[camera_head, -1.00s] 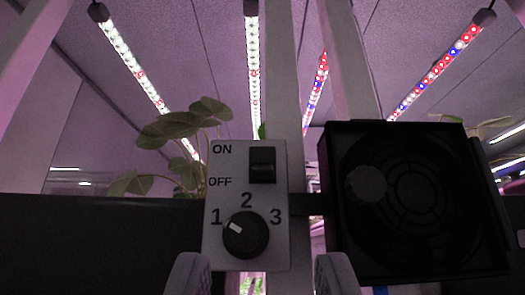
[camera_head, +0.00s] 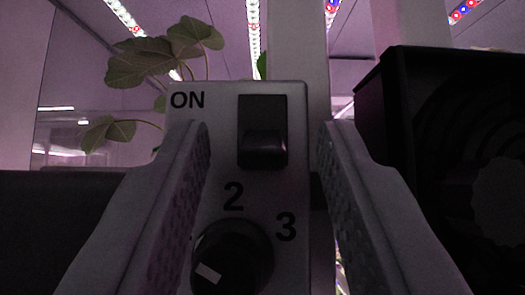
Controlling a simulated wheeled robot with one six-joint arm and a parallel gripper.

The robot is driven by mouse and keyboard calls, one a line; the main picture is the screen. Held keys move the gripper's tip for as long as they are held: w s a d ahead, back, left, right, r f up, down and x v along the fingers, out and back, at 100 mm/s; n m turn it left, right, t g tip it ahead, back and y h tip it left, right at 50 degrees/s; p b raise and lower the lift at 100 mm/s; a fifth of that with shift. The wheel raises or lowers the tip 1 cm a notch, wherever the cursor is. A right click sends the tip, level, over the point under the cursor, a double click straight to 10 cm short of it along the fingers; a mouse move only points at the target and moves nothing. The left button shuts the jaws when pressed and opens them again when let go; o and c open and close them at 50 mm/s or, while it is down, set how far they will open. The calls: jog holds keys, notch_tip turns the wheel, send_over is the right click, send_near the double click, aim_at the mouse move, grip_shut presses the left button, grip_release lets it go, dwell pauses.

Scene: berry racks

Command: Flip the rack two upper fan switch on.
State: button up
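A grey switch box (camera_head: 290,185) fills the middle of the view, fixed at a pale upright post. Its black rocker switch (camera_head: 263,130) is near the top, right of the ON label (camera_head: 187,100). The rocker's lower part looks lighter and seems to stand out. Below it is a black dial (camera_head: 232,258) with a pale mark toward its lower left. My gripper (camera_head: 263,128) is open and empty, with one finger on each side of the rocker. The left finger hides the OFF label and the number 1. Whether the fingers touch the box cannot be told.
A black fan housing (camera_head: 385,75) stands close on the right, partly behind my right finger. The pale post (camera_head: 298,55) rises behind the box. Leaves (camera_head: 145,62) and a dark trough (camera_head: 60,215) are on the left. Light strips (camera_head: 122,14) hang above.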

aim_at(263, 108)
grip_shut()
jog(key=shift+r, duration=0.1)
jog(key=shift+s+r+g, duration=0.3)
jog(key=shift+r+g, duration=0.2)
jog(key=shift+g, duration=0.6)
jog(key=g, duration=0.1)
jog(key=r+g, duration=0.1)
jog(key=g, duration=0.1)
jog(key=shift+s+r, duration=0.1)
jog(key=shift+w+r+g, duration=0.1)
jog(key=shift+r+g, duration=0.35)
jog(key=shift+g, duration=0.55)
jog(key=shift+w+r+g, duration=0.1)
jog(key=shift+r+g, duration=0.3)
jog(key=shift+g, duration=1)
jog(key=shift+f, duration=0.1)
